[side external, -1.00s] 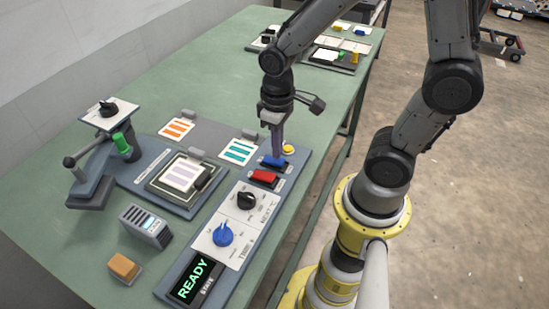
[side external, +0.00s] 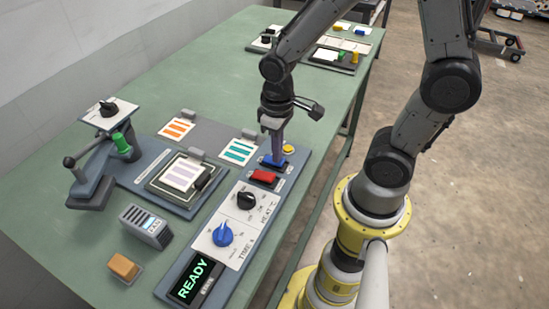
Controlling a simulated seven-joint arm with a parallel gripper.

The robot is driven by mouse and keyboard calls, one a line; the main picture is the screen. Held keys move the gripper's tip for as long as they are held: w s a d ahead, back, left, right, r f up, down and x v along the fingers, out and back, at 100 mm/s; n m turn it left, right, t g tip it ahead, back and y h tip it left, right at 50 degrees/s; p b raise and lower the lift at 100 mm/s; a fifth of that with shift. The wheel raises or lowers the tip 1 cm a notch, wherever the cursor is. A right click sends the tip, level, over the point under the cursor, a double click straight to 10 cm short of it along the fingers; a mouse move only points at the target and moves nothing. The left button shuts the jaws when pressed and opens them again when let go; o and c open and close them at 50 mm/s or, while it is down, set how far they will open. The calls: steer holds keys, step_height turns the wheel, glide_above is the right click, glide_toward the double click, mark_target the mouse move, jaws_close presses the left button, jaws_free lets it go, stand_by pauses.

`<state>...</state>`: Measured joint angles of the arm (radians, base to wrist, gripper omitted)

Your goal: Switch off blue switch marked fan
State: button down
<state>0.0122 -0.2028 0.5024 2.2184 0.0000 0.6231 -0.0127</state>
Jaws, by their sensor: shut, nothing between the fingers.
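The blue switch (side external: 270,162) sits on the grey control panel (side external: 213,275), just behind the red switch (side external: 263,177). Its marking is too small to read. My gripper (side external: 277,158) is shut and empty, pointing down. Its fingertips are at the blue switch and appear to touch it. They hide part of the switch, so I cannot tell which way its rocker is tilted.
A yellow button (side external: 288,149) is just right of my fingers. A black knob (side external: 246,199), a blue knob (side external: 222,234) and a READY display (side external: 190,281) are nearer. The press (side external: 185,180) and a lever stand (side external: 100,160) are to the left.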

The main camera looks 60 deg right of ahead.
steer(key=shift+f, duration=0.25)
steer(key=shift+r, duration=3.55)
step_height(320, 180, up, 6)
steer(key=t, duration=0.3)
glide_above(283, 162)
steer(key=s+r+t, duration=0.2)
steer(key=s+r, duration=0.1)
steer(key=s, duration=0.2)
steer(key=shift+s+r+t, duration=0.3)
steer(key=shift+s, duration=0.05)
steer(key=shift+s, duration=0.1)
